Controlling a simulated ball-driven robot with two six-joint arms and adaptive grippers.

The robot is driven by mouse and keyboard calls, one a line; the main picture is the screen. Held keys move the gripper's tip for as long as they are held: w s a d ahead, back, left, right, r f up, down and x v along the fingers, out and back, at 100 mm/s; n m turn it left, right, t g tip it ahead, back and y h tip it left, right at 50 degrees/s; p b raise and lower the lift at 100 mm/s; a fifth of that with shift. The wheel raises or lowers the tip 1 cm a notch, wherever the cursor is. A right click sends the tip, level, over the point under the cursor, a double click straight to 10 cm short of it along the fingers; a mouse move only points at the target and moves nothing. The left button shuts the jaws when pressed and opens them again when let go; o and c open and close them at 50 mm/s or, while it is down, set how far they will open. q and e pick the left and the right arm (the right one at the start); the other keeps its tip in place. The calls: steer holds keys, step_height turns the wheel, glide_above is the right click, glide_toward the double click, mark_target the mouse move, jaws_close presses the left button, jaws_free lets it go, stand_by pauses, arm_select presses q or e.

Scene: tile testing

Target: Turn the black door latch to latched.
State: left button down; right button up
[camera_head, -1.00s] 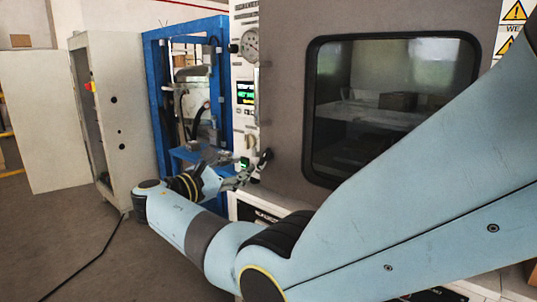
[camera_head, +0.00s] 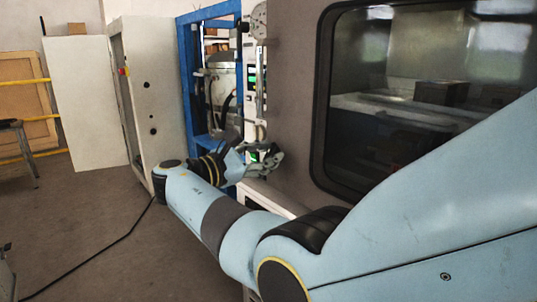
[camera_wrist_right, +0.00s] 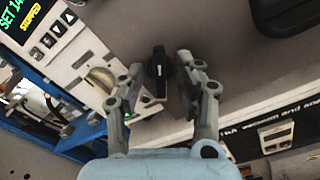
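The black door latch (camera_wrist_right: 159,70) shows in the right wrist view as a dark knob with a small white mark, on the grey-brown door face. My right gripper (camera_wrist_right: 162,68) is open, with one finger on each side of the latch. Gaps show between the fingers and the latch, and I cannot tell whether either finger touches it. In the head view my right gripper (camera_head: 274,162) is at the door's left edge and largely hides the latch. My left gripper is not in view.
The chamber door (camera_head: 295,95) has a large dark window (camera_head: 420,100). Left of it stand a narrow control panel with a green display (camera_head: 252,76), a blue frame (camera_head: 188,75) and an open grey cabinet (camera_head: 150,95). A black cable (camera_head: 105,248) lies on the floor.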

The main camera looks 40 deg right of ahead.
jaws_close()
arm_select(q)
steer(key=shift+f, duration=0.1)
arm_select(e)
steer(key=shift+f, duration=0.1)
steer(key=shift+m+b, duration=0.4)
steer(key=shift+m, duration=0.1)
steer(key=m+b, duration=0.3)
steer(key=m, duration=0.2)
steer(key=shift+f, duration=0.2)
steer(key=m+b, duration=0.3)
steer(key=shift+m, duration=0.4)
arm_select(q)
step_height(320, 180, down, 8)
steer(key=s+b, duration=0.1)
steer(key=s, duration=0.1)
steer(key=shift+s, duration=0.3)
arm_select(e)
steer(key=shift+r+m, duration=0.15)
steer(key=shift+m, duration=0.65)
